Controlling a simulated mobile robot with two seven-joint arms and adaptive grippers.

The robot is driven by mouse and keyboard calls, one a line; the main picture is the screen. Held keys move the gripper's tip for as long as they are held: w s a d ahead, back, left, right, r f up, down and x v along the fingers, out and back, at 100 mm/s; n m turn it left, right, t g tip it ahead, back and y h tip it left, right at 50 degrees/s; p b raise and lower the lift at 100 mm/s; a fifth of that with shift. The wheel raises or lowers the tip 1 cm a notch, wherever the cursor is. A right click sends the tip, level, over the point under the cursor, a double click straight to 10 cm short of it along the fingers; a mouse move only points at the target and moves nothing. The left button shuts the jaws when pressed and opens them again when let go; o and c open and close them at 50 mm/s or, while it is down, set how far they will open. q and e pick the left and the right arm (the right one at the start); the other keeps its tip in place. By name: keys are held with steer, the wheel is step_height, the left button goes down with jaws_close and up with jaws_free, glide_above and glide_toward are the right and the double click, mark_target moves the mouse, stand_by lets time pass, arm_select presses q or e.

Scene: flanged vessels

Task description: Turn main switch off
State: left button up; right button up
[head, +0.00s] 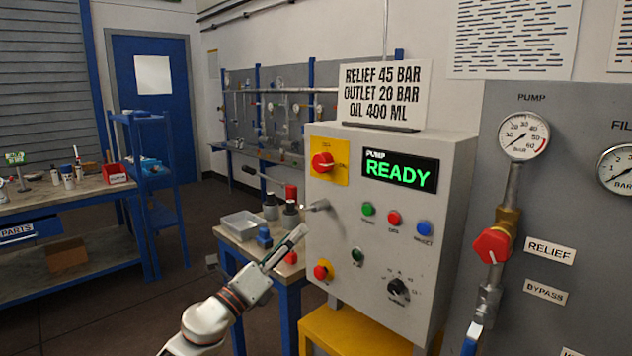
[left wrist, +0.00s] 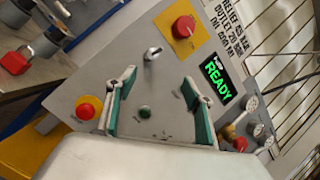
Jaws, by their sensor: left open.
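The main switch (head: 322,162) is a red rotary knob on a yellow plate at the upper left of the grey control box (head: 440,240). In the left wrist view the same red knob (left wrist: 183,27) lies beyond the fingertips, near the top edge. My left gripper (head: 297,238) is open and empty, below and left of the knob in the head view, apart from it. In the left wrist view its green-padded fingers (left wrist: 156,90) stand apart with the box face behind them. My right gripper is not in view.
A silver lever (head: 318,205) juts from the box below the knob. A red mushroom button (head: 323,270) on yellow, several coloured buttons and a black selector (head: 399,291) are lower. The display (head: 400,170) reads PUMP READY. A small bench (head: 262,245) with jars stands left of the box.

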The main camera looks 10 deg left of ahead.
mark_target(318, 164)
arm_select(q)
steer(key=w+d+r+m+b, duration=0.1)
steer(key=w+r+m, duration=0.2)
steer(key=r, duration=0.1)
steer(key=w+r+m+h, duration=0.1)
steer(key=w+r+m, duration=0.2)
steer(key=w+r, duration=0.1)
steer(key=w+d+r+m+g+b, duration=0.1)
steer(key=w+r+m, duration=0.2)
steer(key=r, duration=0.2)
steer(key=shift+w+d+r+h+b, duration=0.15)
steer(key=shift+d+r+h+b, duration=0.15)
steer(key=shift+r, duration=0.05)
steer(key=shift+w+d+r, duration=0.2)
steer(key=shift+w+d, duration=0.05)
steer(key=shift+w, duration=0.05)
steer(key=shift+r, duration=0.1)
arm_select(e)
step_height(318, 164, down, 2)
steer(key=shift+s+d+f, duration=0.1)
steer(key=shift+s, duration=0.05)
arm_select(q)
steer(key=c, duration=1.1)
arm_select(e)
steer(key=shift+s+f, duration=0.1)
